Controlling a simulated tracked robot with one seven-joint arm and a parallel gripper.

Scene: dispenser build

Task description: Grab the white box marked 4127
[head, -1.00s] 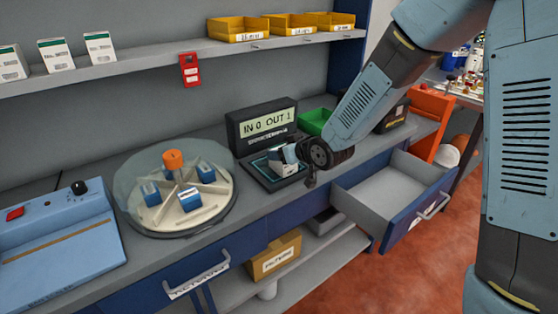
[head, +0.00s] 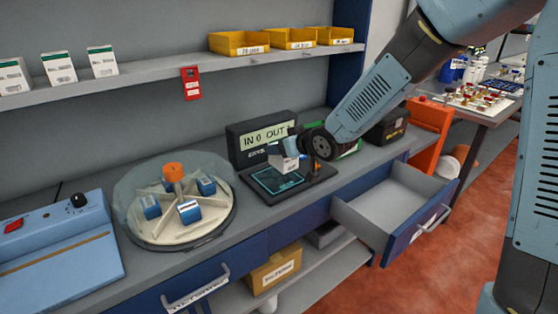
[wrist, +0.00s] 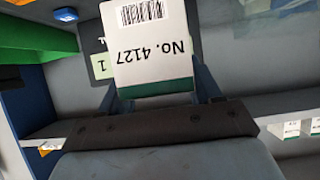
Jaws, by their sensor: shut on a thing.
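The white box marked No. 4127 (wrist: 150,50) fills the upper middle of the wrist view, with a barcode and a green band. It appears upside down there. My gripper (wrist: 158,88) is shut on it, one finger at each side. In the head view the white box (head: 285,161) is held just above the dark pad (head: 277,180) in front of the display reading IN 0 OUT 1 (head: 265,139). My gripper (head: 298,148) shows small there, partly hidden by its own wrist.
An open, empty drawer (head: 393,198) juts out at the right. A round carousel (head: 170,222) with several blue-and-white boxes stands left of the pad. A blue machine (head: 55,250) is at far left. Yellow bins (head: 240,42) and white boxes (head: 58,67) line the shelf.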

